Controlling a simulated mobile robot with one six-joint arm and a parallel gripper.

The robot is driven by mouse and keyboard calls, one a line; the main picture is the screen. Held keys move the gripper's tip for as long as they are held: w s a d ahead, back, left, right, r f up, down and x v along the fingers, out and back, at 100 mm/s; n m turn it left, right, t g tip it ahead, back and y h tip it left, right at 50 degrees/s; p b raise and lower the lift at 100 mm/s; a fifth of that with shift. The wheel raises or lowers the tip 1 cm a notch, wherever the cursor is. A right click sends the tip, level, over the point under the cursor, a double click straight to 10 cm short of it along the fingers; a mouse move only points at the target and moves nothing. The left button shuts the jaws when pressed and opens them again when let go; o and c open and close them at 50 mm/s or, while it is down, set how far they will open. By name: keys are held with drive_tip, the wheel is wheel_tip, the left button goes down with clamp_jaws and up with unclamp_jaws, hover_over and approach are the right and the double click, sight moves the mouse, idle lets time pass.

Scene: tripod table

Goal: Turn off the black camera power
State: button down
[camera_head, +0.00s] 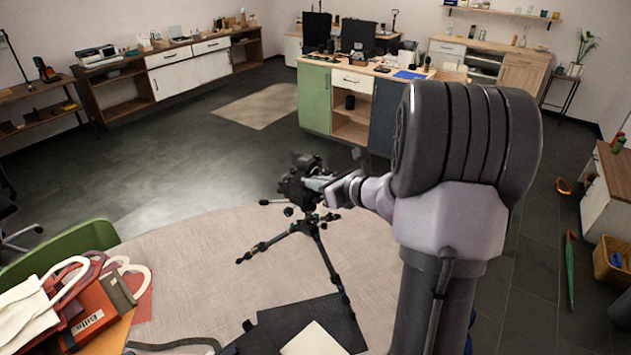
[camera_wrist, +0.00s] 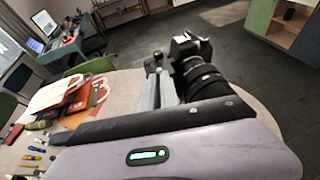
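The black camera (camera_head: 297,184) sits on a black tripod (camera_head: 311,226) standing on the round table (camera_head: 190,240). In the wrist view the camera (camera_wrist: 187,50) shows its lens barrel pointing toward the lower right. My gripper (camera_head: 322,183) reaches in from the right and its tip is right beside the camera. In the wrist view my gripper (camera_wrist: 154,85) appears as grey finger parts left of the lens. I cannot tell whether it touches the camera or how far apart the fingers are. The power switch is too small or hidden to make out.
Red and white bags (camera_head: 80,300) lie at the table's left, near a green chair (camera_head: 62,250). Dark flat items (camera_head: 310,325) lie at the front edge. A desk with monitors (camera_head: 345,80) stands behind. The tabletop left of the tripod is clear.

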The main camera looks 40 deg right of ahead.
drive_tip(key=n+y, duration=0.1)
drive_tip(key=d+n+y+p, duration=0.1)
drive_tip(key=y, duration=0.1)
drive_tip(key=shift+w+n+g, duration=0.1)
drive_tip(key=shift+n+g, duration=0.2)
drive_tip(key=shift+g, duration=0.1)
drive_tip(key=c, duration=1.6)
unclamp_jaws()
drive_tip(key=shift+d, duration=0.1)
